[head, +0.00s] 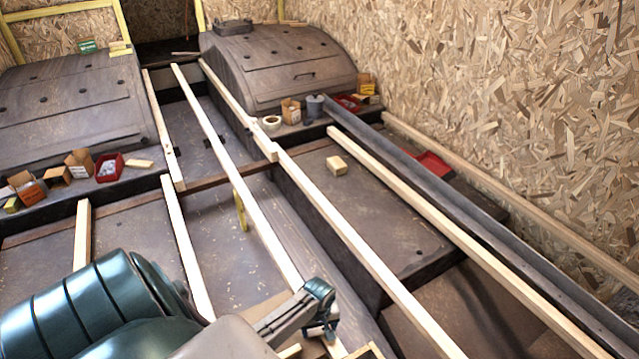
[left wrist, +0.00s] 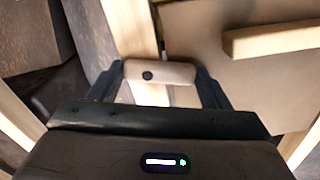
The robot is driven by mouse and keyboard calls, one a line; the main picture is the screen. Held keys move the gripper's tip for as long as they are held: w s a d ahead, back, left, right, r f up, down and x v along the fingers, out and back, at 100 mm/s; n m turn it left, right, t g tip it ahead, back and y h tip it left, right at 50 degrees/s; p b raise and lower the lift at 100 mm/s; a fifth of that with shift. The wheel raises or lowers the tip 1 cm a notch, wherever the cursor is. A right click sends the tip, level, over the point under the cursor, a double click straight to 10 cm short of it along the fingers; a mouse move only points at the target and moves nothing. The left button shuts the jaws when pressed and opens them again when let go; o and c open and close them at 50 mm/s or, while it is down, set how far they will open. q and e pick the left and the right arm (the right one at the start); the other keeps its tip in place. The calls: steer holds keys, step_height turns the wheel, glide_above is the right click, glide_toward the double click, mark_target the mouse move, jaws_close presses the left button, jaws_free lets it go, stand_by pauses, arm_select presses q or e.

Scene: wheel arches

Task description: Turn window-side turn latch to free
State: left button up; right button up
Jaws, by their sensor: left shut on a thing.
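The turn latch (left wrist: 172,73) is a short, pale wooden bar with a dark round pivot screw near its left part. In the left wrist view it lies crosswise over a light wooden batten (left wrist: 130,30). My left gripper (left wrist: 158,76) is shut on it, one dark finger at each end. In the head view my left gripper (head: 318,318) is at the bottom centre, low beside the near end of a long batten (head: 235,180). There the gripper mostly hides the latch. My right gripper is not in view.
Long battens run lengthwise, including one on the right (head: 450,240). Two dark wheel arches (head: 285,65) (head: 70,100) stand at the back, with small boxes and red trays (head: 109,167) near them. A wood block (head: 337,165) lies on the dark panel. A chipboard wall (head: 520,110) bounds the right.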

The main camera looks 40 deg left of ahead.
arm_select(q)
steer(key=m+p, duration=0.2)
steer(key=m, duration=0.1)
steer(key=m+p, duration=0.1)
steer(key=m, duration=0.1)
steer(key=shift+w+a+r+p, duration=0.2)
steer(key=shift+w+a+p, duration=0.05)
steer(key=shift+p, duration=0.1)
steer(key=shift+m+p, duration=0.45)
steer(key=shift+m, duration=0.45)
steer(key=m, duration=0.1)
steer(key=m+p, duration=0.1)
steer(key=shift+w+a+m, duration=0.1)
steer(key=shift+w+m, duration=0.15)
steer(key=shift+m, duration=0.05)
steer(key=m, duration=0.3)
steer(key=m+p, duration=0.1)
steer(key=m, duration=0.1)
steer(key=shift+w+f, duration=0.1)
steer(key=shift+w, duration=0.2)
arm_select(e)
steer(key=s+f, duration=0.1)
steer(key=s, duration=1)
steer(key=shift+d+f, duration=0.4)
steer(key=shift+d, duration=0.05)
arm_select(q)
steer(key=shift+m, duration=0.3)
steer(key=o, duration=1)
